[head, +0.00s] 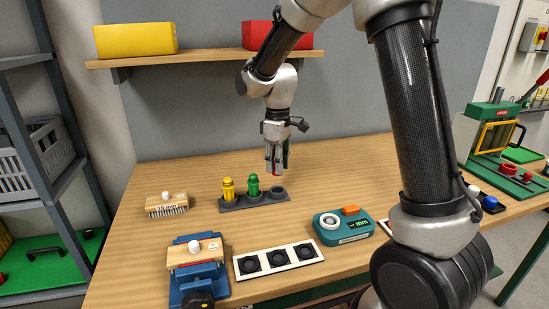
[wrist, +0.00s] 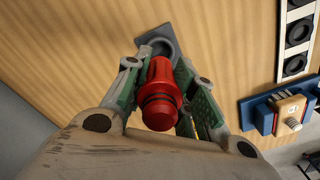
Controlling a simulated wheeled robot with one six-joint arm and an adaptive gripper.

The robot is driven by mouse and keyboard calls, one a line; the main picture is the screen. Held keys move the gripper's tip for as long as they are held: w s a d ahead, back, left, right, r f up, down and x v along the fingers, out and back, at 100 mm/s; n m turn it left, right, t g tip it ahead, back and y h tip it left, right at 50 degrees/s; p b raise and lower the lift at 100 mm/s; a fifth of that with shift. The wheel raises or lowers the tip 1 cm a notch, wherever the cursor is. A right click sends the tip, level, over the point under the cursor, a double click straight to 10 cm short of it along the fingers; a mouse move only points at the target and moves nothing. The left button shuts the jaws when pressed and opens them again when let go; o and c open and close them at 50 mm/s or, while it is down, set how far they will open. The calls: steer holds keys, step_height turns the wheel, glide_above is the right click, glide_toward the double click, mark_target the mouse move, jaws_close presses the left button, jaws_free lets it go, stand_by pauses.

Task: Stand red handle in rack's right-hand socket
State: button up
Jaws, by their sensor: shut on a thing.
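My gripper (head: 276,166) is above the wooden table, over the back right of the dark grey rack. In the wrist view its two green-padded fingers (wrist: 161,95) are shut around the red handle (wrist: 161,92). The handle (head: 275,174) is mostly hidden by the fingers in the head view. The rack (head: 238,204) holds a yellow handle (head: 228,189) in its left socket and a green handle (head: 253,185) in its middle socket. Its right-hand socket (head: 277,190) is empty. The rack's end (wrist: 155,37) shows beyond the red handle in the wrist view, where the handle appears apart from it.
A teal device (head: 343,227) with an orange button stands right of the rack. A brush (head: 166,205) lies to its left. A blue fixture (head: 197,270) and a white strip with black sockets (head: 278,261) are in front. A shelf (head: 205,58) hangs behind.

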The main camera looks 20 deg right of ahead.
steer(key=shift+f, duration=2.45)
steer(key=shift+f, duration=0.75)
steer(key=shift+f, duration=0.3)
steer(key=shift+s+f, duration=0.3)
steer(key=shift+f, duration=0.05)
stand_by(0.6)
steer(key=o, duration=1.1)
steer(key=shift+w+f, duration=0.15)
steer(key=shift+w+r, duration=0.1)
steer(key=shift+r, duration=0.1)
steer(key=o, duration=0.4)
